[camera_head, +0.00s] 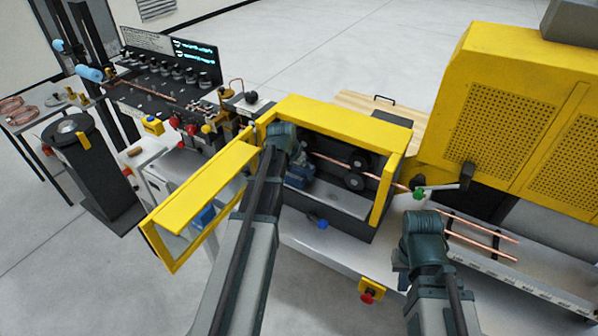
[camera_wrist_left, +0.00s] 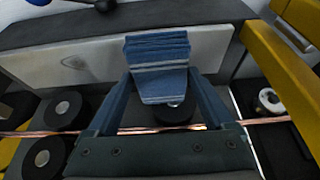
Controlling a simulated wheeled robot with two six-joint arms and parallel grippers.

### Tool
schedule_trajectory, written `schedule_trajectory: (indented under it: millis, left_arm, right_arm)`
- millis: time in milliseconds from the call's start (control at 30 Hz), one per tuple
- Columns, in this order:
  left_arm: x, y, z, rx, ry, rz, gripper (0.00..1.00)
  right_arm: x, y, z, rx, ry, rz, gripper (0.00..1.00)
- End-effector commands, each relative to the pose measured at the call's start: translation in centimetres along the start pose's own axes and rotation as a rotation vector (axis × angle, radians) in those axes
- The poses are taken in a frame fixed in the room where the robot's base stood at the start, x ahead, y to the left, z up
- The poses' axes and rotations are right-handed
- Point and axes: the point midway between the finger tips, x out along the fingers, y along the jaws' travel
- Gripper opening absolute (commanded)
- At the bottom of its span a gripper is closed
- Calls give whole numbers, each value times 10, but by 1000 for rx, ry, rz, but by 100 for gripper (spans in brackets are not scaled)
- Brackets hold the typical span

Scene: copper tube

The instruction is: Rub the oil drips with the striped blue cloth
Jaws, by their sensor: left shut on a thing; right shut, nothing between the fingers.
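The striped blue cloth (camera_wrist_left: 160,62) is a folded stack between the fingers of my left gripper (camera_wrist_left: 161,84) in the left wrist view. In the head view, my left gripper (camera_head: 297,178) reaches into the open yellow-framed housing, left of the black rollers (camera_head: 355,170). The cloth is hard to tell from the gripper there. A copper tube (camera_head: 328,159) runs through the housing and passes below the fingers in the wrist view. My right gripper (camera_head: 402,272) is shut and empty, in front of the bench at the right. I cannot make out any oil drips.
The yellow door (camera_head: 200,195) stands open at the left of the housing. A blue-knobbed part (camera_head: 318,221) sits at the housing's front. Copper tubes (camera_head: 480,238) lie on a rack at the right, below a large yellow machine (camera_head: 520,110). A red-and-yellow button (camera_head: 369,291) is on the bench front.

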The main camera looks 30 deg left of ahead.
Motion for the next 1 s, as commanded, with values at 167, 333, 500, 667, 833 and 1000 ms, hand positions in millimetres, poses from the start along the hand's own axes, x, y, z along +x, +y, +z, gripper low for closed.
schedule_trajectory:
  millis: [167, 333, 500, 667, 833, 1000]
  left_arm:
    - [-22, 1, -9, 0, 1, 1, 42]
    - [-37, 1, -16, 0, 2, 2, 42]
    - [-40, 1, -17, 0, 2, 2, 42]
    - [-39, 1, -17, 0, 2, 2, 42]
    - [-42, 1, -18, 0, 2, 2, 42]
    - [-56, 1, -23, 0, 2, 2, 42]
  right_arm:
    - [-24, 2, 1, 0, 0, 0, 0]
    - [-39, 4, 2, 0, 0, 0, 0]
    - [-44, 4, 3, 0, 0, 0, 0]
    - [-42, 4, 2, 0, 0, 0, 0]
    - [-46, 4, 3, 0, 0, 0, 0]
    - [-60, 6, 4, 0, 0, 0, 0]
